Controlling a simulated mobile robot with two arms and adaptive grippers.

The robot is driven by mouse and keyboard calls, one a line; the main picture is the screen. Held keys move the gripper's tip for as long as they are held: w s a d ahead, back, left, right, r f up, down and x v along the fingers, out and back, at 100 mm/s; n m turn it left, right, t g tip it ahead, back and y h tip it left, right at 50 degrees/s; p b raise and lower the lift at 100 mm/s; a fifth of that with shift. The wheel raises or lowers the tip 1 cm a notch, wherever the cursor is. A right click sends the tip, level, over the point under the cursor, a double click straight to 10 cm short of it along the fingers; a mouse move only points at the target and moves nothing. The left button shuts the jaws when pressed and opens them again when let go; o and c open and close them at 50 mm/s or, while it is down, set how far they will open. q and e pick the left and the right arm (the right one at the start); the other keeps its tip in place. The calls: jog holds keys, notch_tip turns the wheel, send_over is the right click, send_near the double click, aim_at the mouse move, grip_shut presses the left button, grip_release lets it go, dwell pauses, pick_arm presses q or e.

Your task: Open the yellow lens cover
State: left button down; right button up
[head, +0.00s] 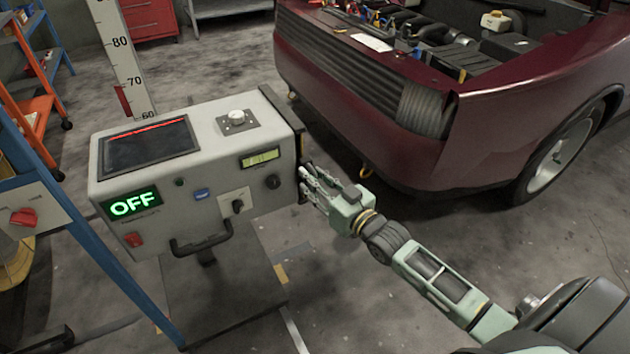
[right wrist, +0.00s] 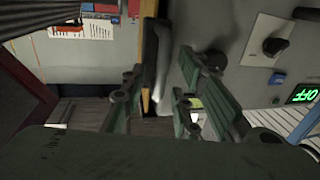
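In the right wrist view the cover's yellow edge (right wrist: 148,65) stands upright beside a dark panel. My right gripper (head: 308,185) is at the tester's right end, near the lower part of that edge. Its fingers (right wrist: 160,92) are apart, with the edge between them; I cannot tell whether they touch it. My left gripper is out of view.
The tester's green display (head: 131,204) reads OFF, and a black handle (head: 203,243) sticks out in front. A dark red car (head: 490,125) with its engine bay open stands right of the tester. A blue rack (head: 75,215) stands at left. Floor between tester and car is clear.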

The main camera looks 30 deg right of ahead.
jog(key=shift+w, duration=0.1)
jog(key=shift+c, duration=0.5)
grip_shut()
